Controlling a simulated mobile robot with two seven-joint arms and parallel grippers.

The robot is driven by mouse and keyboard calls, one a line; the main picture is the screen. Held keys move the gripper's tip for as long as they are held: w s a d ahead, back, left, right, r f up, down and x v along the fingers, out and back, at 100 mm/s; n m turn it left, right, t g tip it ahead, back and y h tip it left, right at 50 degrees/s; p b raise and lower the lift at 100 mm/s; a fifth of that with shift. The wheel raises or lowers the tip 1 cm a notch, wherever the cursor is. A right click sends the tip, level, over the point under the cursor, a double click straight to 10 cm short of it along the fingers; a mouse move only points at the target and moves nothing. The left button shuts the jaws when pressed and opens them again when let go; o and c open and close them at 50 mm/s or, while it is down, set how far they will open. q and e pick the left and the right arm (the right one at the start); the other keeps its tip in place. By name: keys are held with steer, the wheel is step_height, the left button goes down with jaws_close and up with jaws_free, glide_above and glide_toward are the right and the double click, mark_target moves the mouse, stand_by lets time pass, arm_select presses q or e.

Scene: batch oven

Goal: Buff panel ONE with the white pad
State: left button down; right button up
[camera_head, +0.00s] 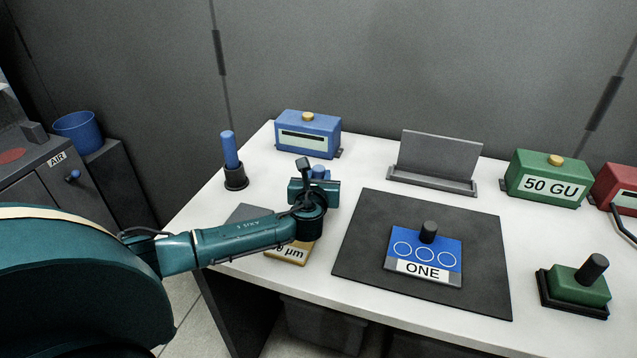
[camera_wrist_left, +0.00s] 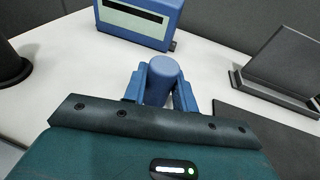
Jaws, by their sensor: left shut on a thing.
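Panel ONE (camera_head: 449,250) is a blue plate with three white circles, a black knob and a white label. It lies flat on a dark mat (camera_head: 360,260). My left gripper (camera_head: 318,173) is left of the mat, beyond its far left corner and apart from the panel. In the left wrist view my left gripper (camera_wrist_left: 160,88) is shut on a blue cylinder (camera_wrist_left: 164,72). The cylinder's lower end is hidden, so I cannot tell what it belongs to. No white pad shows clearly. My right gripper is not in view.
A blue box (camera_head: 308,136) and a grey stand (camera_head: 438,160) are at the back. A blue rod (camera_head: 229,150) stands in a black holder at left. Green (camera_head: 545,180) and red (camera_head: 618,186) boxes and a green block with a black handle (camera_head: 577,288) are at right.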

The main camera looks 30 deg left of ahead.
mark_target(319, 169)
arm_select(q)
steer(key=shift+r+p, duration=1.25)
steer(key=shift+r, duration=3.05)
steer(key=shift+f, duration=0.1)
